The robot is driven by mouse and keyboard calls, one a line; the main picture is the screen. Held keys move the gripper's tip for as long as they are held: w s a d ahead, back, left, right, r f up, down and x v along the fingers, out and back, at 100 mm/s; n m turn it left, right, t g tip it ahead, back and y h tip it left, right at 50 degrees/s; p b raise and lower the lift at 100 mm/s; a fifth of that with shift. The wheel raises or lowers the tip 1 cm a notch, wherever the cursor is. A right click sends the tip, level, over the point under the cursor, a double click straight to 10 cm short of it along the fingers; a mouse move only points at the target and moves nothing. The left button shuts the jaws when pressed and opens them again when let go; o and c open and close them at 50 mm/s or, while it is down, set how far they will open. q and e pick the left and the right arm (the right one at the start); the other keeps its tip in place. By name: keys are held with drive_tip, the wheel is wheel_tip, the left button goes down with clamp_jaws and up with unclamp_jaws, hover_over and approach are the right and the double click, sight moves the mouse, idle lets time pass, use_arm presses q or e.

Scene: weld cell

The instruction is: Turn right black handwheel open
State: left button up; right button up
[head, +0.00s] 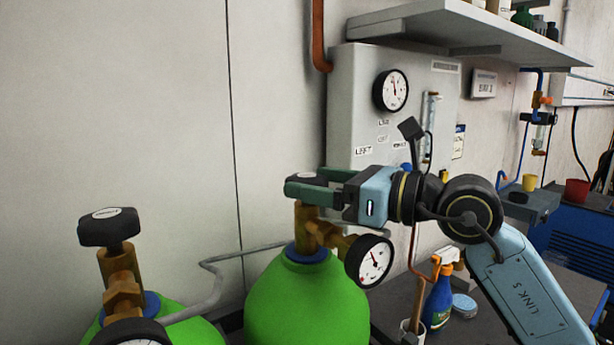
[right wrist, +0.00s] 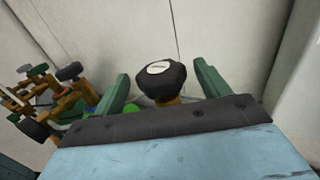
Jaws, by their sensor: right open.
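The right black handwheel (head: 306,176) tops the brass valve of the right green cylinder (head: 305,305) and is partly hidden by my right gripper (head: 303,184) in the head view. In the right wrist view the handwheel (right wrist: 161,84), black with a pale label on top, stands between the two green fingers of my right gripper (right wrist: 160,77). The fingers are open, with a gap visible on each side of the handwheel. My left gripper does not show.
Another black handwheel (head: 109,228) tops the left green cylinder. A pressure gauge (head: 370,262) juts from the right valve, just below my gripper. A grey panel (head: 350,110) hangs behind, under a shelf (head: 440,22). A blue spray bottle (head: 438,300) stands at the lower right.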

drive_tip(key=shift+x, duration=1.15)
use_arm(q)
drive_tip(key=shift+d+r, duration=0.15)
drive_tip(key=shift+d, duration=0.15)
use_arm(e)
drive_tip(key=c, duration=1)
drive_tip(key=shift+o, duration=0.2)
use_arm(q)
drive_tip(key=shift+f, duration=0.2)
use_arm(e)
drive_tip(key=shift+g, duration=0.3)
